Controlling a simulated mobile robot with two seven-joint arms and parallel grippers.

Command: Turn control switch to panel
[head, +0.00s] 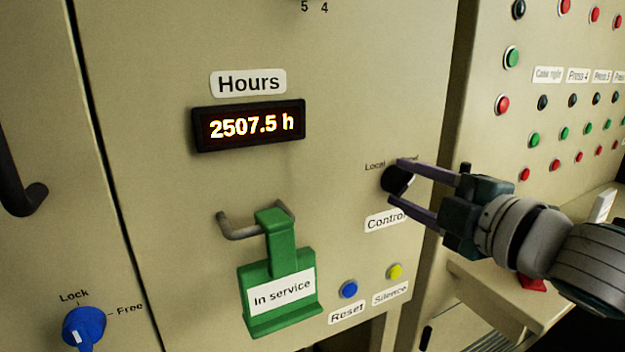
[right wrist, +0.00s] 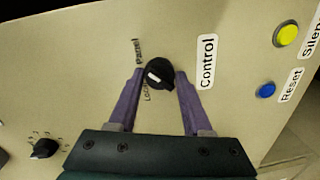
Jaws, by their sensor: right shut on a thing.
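The control switch (head: 394,179) is a black round knob on the beige cabinet, just above a "Control" label (head: 385,219). My right gripper (head: 398,182) reaches in from the right and is shut on the knob, one purple finger on each side. In the right wrist view the knob (right wrist: 163,72) sits between the fingertips (right wrist: 160,76). A white mark shows on the knob's side toward the words "Local" and "Panel"; I cannot tell exactly which word it points to. In the head view the gripper partly covers the word right of "Local". My left gripper is not in view.
A blue Reset button (head: 348,289) and a yellow Silence button (head: 395,271) are below the switch. A green "In service" tag (head: 277,265) hangs on a handle (head: 238,232) to the left. A button panel (head: 480,130) stands at the right, above a ledge.

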